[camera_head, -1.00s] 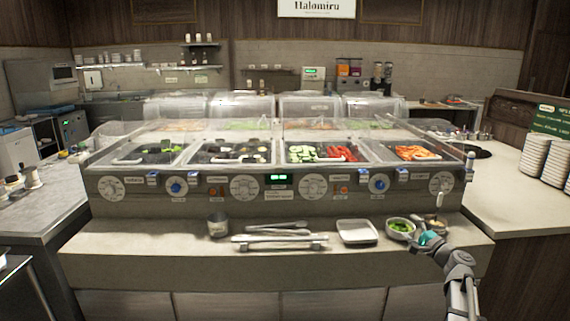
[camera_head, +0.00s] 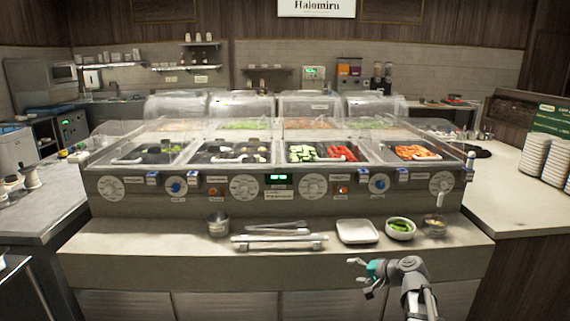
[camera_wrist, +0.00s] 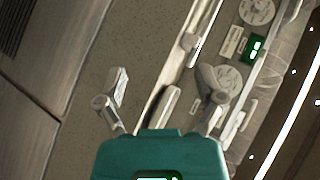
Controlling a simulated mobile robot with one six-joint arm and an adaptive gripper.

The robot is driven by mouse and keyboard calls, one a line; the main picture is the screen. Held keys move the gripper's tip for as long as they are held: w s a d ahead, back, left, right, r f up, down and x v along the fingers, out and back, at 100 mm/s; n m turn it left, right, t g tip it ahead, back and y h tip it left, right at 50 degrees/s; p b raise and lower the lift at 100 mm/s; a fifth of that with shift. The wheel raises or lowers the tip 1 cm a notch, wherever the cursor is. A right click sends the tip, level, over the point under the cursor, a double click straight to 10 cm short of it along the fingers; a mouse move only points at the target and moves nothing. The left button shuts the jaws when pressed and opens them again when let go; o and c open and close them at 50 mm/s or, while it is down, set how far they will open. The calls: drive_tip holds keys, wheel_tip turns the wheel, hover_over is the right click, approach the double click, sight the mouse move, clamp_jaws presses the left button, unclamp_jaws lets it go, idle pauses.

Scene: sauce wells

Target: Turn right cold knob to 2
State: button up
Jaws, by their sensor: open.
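The counter's front panel carries a blue knob (camera_head: 379,183) at the right and another blue knob (camera_head: 176,187) at the left. White round dials stand along the same panel, including one at the far right (camera_head: 441,184) and one right of centre (camera_head: 312,187). Their number marks are too small to read. My gripper (camera_head: 360,278) is open and empty, low in front of the counter, below and left of the right blue knob. In the wrist view its spread fingers (camera_wrist: 163,86) touch nothing visible; a white dial (camera_wrist: 257,10) and the green display (camera_wrist: 254,48) show beyond them.
On the front ledge stand a metal cup (camera_head: 218,225), tongs (camera_head: 278,242), a white tray (camera_head: 357,231), a bowl of greens (camera_head: 400,229) and a small glass bowl (camera_head: 434,225). Food wells under clear covers lie above the panel. Plates (camera_head: 535,157) are stacked at the right.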

drive_tip(key=s+a+f+n+g+h, duration=0.25)
drive_tip(key=s+f+g+h, duration=0.2)
drive_tip(key=s, duration=0.45)
drive_tip(key=s+a+f+n+g+h, duration=0.2)
drive_tip(key=s+f+n+g+h, duration=0.25)
drive_tip(key=s, duration=0.55)
wheel_tip(320, 180, up, 16)
drive_tip(key=p, duration=1.7)
drive_tip(key=shift+w+a+r+m+t, duration=0.2)
drive_tip(key=shift+w+m+t, duration=0.1)
drive_tip(key=shift+t, duration=0.1)
